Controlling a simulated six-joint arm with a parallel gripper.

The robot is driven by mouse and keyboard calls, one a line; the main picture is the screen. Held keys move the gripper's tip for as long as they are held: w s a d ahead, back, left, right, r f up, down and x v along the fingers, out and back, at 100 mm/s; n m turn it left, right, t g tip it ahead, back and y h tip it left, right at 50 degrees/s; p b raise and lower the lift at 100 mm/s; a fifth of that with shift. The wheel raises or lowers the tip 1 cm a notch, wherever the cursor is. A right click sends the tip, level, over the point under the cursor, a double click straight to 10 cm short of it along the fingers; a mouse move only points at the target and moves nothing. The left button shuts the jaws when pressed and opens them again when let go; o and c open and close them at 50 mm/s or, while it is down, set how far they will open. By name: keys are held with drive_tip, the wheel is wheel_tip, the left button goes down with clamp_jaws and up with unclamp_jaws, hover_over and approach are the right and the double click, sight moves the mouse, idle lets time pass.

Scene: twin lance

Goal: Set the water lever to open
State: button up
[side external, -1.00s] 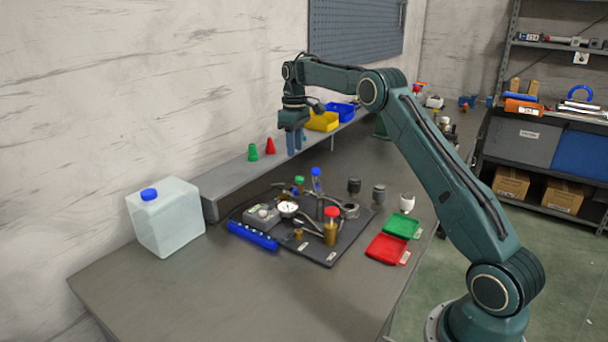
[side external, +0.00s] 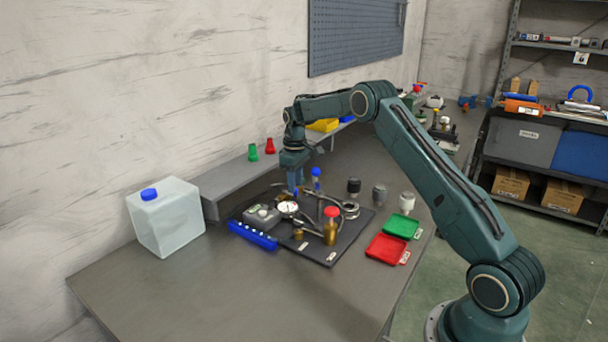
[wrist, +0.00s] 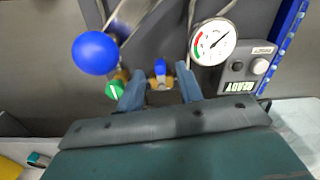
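A small blue lever (wrist: 160,69) sits on a brass valve (wrist: 160,82) in the wrist view. I take it as the water lever; no label on it is readable. My gripper (wrist: 161,88) is open, with one finger on each side of the valve, and a gap shows on both sides of the lever. In the side view my gripper (side external: 295,188) points down at the back of the dark mat, and its fingers mostly hide the valve. A green knob (wrist: 115,89) is just left of the left finger in the wrist view.
A large blue knob (wrist: 95,53) stands tall left of the valve in the wrist view. A pressure gauge (wrist: 212,41) and a grey box with knobs (wrist: 246,69) are to the right. Red and green trays (side external: 386,248) lie right of the mat (side external: 318,256).

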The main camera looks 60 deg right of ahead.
drive_tip(key=shift+f, duration=0.85)
clamp_jaws()
